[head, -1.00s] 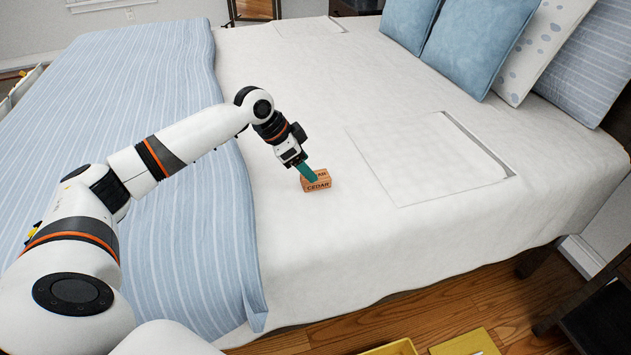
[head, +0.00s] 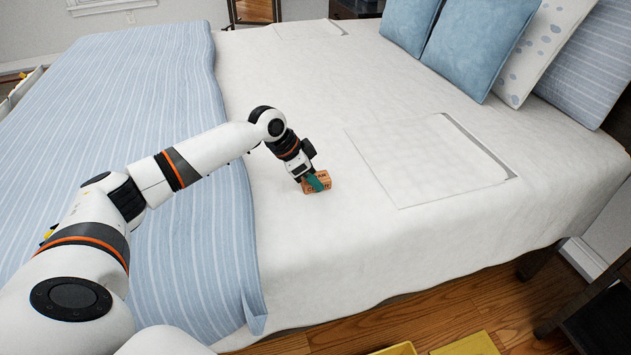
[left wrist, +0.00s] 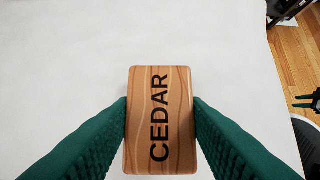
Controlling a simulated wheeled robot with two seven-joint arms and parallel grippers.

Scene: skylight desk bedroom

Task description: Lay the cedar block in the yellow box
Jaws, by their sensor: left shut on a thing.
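The cedar block (head: 325,177) is a small wooden brick lettered CEDAR, resting on the white bed cover. My left gripper (head: 317,182) is at the block, its green fingers on either side of it. In the left wrist view the block (left wrist: 160,120) sits between both green fingertips (left wrist: 161,118), which touch its sides. A yellow box (head: 400,349) shows only its top edge at the bottom of the head view, on the floor beside the bed. My right gripper is not in the head view.
A yellow panel, perhaps the box's lid (head: 466,345), lies right of the box edge. The white bed (head: 330,260) is clear around the block. A striped blue blanket (head: 190,230) covers its left side; pillows (head: 487,45) are at the back right. Dark furniture (head: 600,320) stands at the lower right.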

